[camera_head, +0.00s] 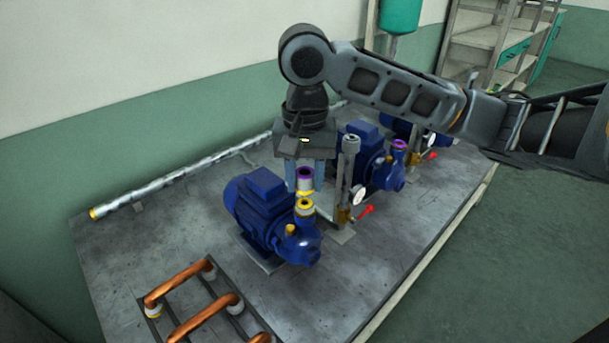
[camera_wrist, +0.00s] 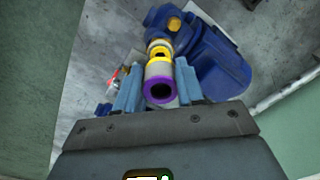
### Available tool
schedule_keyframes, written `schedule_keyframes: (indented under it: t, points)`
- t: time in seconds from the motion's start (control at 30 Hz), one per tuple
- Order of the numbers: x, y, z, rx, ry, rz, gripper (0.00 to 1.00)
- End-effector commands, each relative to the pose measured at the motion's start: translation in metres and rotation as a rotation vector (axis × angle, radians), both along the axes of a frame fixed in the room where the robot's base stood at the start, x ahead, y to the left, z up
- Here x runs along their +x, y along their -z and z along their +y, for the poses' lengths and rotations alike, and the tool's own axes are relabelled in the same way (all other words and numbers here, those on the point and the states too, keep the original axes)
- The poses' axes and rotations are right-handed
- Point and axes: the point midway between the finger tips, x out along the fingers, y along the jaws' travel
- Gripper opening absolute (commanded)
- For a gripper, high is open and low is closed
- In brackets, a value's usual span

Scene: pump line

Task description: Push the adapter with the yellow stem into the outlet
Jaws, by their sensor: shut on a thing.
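The adapter (camera_head: 305,181) is a grey cylinder with a purple ring on top and a yellow stem below. In the wrist view its purple-rimmed end (camera_wrist: 160,90) faces the camera. My gripper (camera_head: 305,175) is shut on it, with blue fingers on either side. The yellow-ringed outlet (camera_head: 304,207) of the nearest blue pump (camera_head: 262,205) stands just below the adapter. The yellow stem (camera_wrist: 160,54) lies close to the outlet in the wrist view. The fingers and adapter hide part of the joint, and I cannot tell whether stem and outlet touch.
A grey post (camera_head: 348,165) with a gauge and red handle (camera_head: 366,211) stands close right of my gripper. A second pump (camera_head: 372,165) has a purple-ringed outlet (camera_head: 398,146). Copper pipes (camera_head: 190,310) lie in front. A silver pipe (camera_head: 180,175) runs along the wall side.

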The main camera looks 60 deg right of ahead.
Motion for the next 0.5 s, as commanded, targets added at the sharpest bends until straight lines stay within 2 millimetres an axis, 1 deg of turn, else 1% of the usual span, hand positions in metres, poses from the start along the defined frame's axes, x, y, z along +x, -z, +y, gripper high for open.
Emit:
schedule_keyframes:
  t: [0.03, 0.2, 0.5]
  points:
    - [-0.0001, 0.006, 0.0003, 0.002, 0.001, 0.0, 0.06]
    - [0.0001, 0.0129, -0.0001, 0.002, 0.0, -0.001, 0.06]
    - [0.0002, 0.0136, -0.0001, 0.0, 0.0, -0.001, 0.06]
